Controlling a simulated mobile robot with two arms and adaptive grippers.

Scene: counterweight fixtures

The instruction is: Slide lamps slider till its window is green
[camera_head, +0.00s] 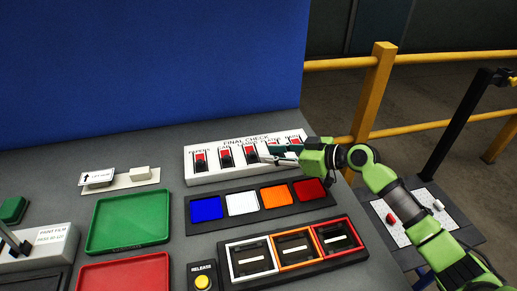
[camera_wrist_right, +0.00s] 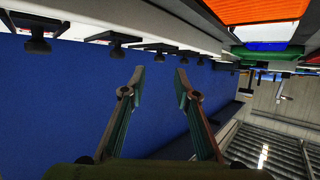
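The white FINAL CHECK panel (camera_head: 222,172) holds a row of sliders with black knobs and small windows; the windows I can make out are red. The small labels are hard to read, so I cannot be sure which slider is lamps. The third slider's knob (camera_head: 252,158) is beside my fingertips. My right gripper (camera_head: 270,156) reaches in from the right over the panel and partly hides the sliders right of the middle. In the right wrist view its two fingers (camera_wrist_right: 159,78) are apart and empty, with a black knob (camera_wrist_right: 160,47) just beyond the gap. My left gripper is out of view.
Below the panel lie blue (camera_head: 206,208), white, orange and red tiles in a dark tray, then framed slots (camera_head: 295,246). Green (camera_head: 130,221) and red trays are left. A blue wall (camera_head: 150,65) stands behind; yellow railing (camera_head: 375,90) is at right.

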